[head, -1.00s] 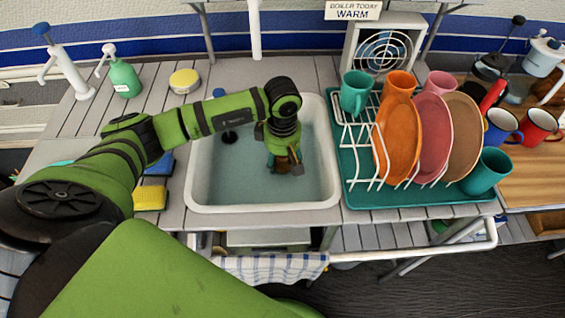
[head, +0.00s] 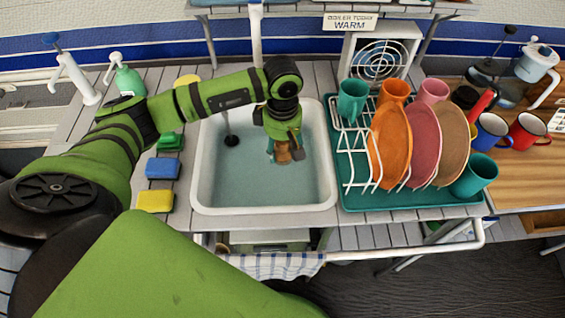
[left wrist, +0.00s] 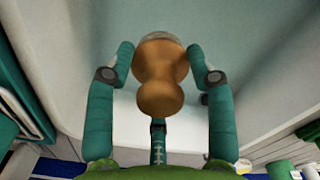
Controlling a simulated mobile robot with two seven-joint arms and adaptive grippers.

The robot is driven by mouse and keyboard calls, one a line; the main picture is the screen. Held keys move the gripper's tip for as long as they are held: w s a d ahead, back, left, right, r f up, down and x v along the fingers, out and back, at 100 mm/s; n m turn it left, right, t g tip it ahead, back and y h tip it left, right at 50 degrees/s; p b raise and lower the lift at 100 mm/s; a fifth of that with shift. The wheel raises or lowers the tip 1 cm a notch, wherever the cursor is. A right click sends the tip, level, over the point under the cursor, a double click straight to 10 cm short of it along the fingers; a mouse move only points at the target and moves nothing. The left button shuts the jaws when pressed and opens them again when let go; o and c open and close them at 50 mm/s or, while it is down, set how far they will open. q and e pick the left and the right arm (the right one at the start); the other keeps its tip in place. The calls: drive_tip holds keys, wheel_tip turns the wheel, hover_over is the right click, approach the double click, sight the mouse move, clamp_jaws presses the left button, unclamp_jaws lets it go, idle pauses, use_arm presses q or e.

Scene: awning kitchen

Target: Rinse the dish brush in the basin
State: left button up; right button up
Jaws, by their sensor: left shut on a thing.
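The dish brush shows as a brown wooden piece (head: 283,154) in the head view, low inside the white basin (head: 265,209). My left gripper (head: 279,146) reaches down into the basin and is shut on the brush. In the left wrist view the rounded wooden handle (left wrist: 160,85) stands between the teal fingers, with a pale rim at its far end. The bristles are hidden, and I cannot tell how deep the brush sits in the bluish water (head: 240,185). My right gripper is not in view.
Blue (head: 162,168) and yellow (head: 155,201) sponges lie left of the basin. A teal drainer tray (head: 410,204) with plates and mugs stands close on the right.

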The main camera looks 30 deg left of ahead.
use_arm(q)
drive_tip(key=shift+r+p, duration=1.95)
drive_tip(key=shift+r, duration=2.25)
drive_tip(key=shift+r+p, duration=1.05)
drive_tip(key=shift+r, duration=0.95)
